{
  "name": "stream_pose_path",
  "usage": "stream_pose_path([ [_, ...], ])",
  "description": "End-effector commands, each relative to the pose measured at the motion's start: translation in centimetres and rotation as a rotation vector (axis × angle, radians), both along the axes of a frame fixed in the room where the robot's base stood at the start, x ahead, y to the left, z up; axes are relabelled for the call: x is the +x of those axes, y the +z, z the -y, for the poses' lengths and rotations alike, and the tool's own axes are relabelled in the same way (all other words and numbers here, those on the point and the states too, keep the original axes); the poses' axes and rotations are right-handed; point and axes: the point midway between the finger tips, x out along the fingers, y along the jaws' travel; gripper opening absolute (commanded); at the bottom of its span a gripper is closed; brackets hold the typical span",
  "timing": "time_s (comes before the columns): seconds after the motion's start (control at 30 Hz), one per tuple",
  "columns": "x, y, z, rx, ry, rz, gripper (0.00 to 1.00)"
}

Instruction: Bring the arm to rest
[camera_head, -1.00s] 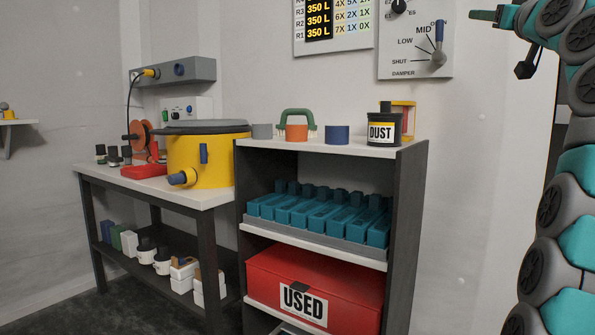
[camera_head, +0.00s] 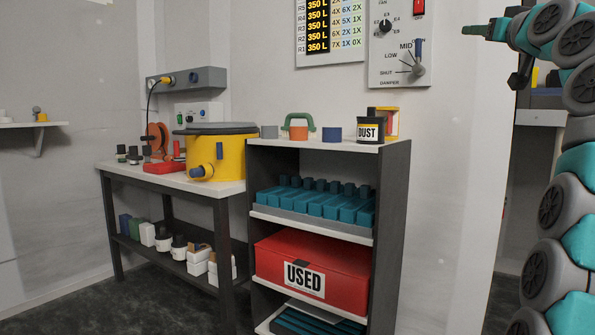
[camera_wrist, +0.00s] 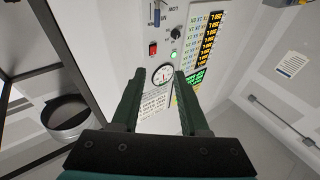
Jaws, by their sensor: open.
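My arm stands folded at the right edge of the head view, a chain of teal and grey links. My gripper shows at the upper right of the head view (camera_head: 492,30), pointing left, clear of the shelf and bench. In the wrist view my gripper (camera_wrist: 158,100) has its two dark green fingers apart with nothing between them. Past the fingers, a wall panel with a round gauge (camera_wrist: 162,74) shows, apart from them.
A shelf unit (camera_head: 392,215) holds a red USED box (camera_head: 312,272), teal blocks and a DUST can (camera_head: 370,131). A bench (camera_head: 160,180) at left bears a yellow drum (camera_head: 228,158). A damper panel (camera_head: 402,48) hangs on the wall. The dark floor at lower left is clear.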

Motion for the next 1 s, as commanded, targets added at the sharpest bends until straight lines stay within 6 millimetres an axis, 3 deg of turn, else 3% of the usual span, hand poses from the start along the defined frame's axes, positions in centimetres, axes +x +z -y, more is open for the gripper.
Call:
stream_pose_path([
  [0.27, 1.9, -3.1, -1.9, 0.045, 0.04, -0.113, 0.44],
  [0.47, 3.5, -7.5, -4.7, 0.088, 0.085, -0.254, 0.44],
  [0.63, 4.1, -13.9, -8.6, 0.128, 0.132, -0.44, 0.44],
  [0.77, 3.5, -19.3, -11.9, 0.146, 0.163, -0.589, 0.44],
  [1.0, -0.5, -30.1, -17.5, 0.154, 0.197, -0.871, 0.44],
])
